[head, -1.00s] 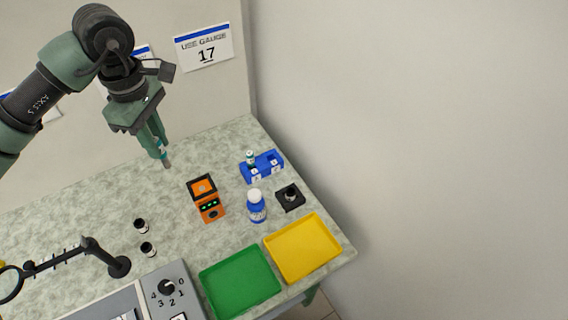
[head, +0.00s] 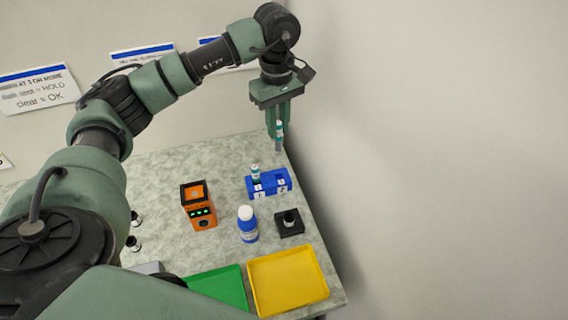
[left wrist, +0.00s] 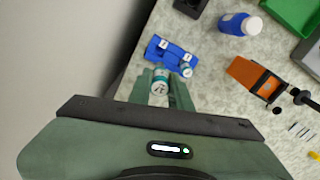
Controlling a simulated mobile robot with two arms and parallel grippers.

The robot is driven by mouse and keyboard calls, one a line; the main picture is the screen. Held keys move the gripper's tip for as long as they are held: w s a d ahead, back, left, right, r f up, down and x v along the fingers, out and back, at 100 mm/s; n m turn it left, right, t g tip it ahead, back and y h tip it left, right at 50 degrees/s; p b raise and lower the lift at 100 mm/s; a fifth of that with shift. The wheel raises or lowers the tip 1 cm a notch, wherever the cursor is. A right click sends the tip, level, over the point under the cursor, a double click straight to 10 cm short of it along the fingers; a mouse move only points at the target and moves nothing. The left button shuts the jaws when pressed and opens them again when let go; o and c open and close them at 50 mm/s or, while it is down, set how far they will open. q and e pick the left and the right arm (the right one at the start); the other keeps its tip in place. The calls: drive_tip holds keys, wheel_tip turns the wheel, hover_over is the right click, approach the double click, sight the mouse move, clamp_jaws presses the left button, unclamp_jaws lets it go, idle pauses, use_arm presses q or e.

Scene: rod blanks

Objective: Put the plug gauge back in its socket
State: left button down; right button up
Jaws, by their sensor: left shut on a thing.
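My left gripper (head: 278,118) is shut on a plug gauge (head: 279,134), a slim upright grey pin with a teal and white band. It hangs in the air above and behind the blue stand (head: 268,190). The held gauge (left wrist: 159,86) also shows end-on between the fingers in the left wrist view. The blue stand (left wrist: 157,52) has two labelled places. A second gauge (head: 255,173) with a teal band stands in its left place in the head view; the right place looks empty. My right gripper is not in view.
A white-capped blue bottle (head: 248,226), a black block (head: 289,222) and an orange device (head: 199,207) stand in front of the stand. Yellow (head: 323,277) and green (head: 238,289) trays lie nearer. A plain wall (head: 440,150) rises at the right.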

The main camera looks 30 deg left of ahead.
sight(279, 150)
use_arm(q)
wheel_tip(279, 150, down, 8)
drive_tip(key=shift+d+r+p, duration=0.1)
drive_tip(key=shift+p, duration=0.55)
drive_tip(key=shift+f, duration=0.7)
wheel_tip(279, 150, down, 3)
drive_tip(key=shift+f+p, duration=0.2)
drive_tip(key=shift+p, duration=0.3)
drive_tip(key=shift+f, duration=0.3)
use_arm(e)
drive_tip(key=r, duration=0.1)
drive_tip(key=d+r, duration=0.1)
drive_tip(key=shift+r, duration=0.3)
use_arm(q)
drive_tip(key=shift+f, duration=0.15)
drive_tip(key=c, duration=1.3)
unclamp_jaws()
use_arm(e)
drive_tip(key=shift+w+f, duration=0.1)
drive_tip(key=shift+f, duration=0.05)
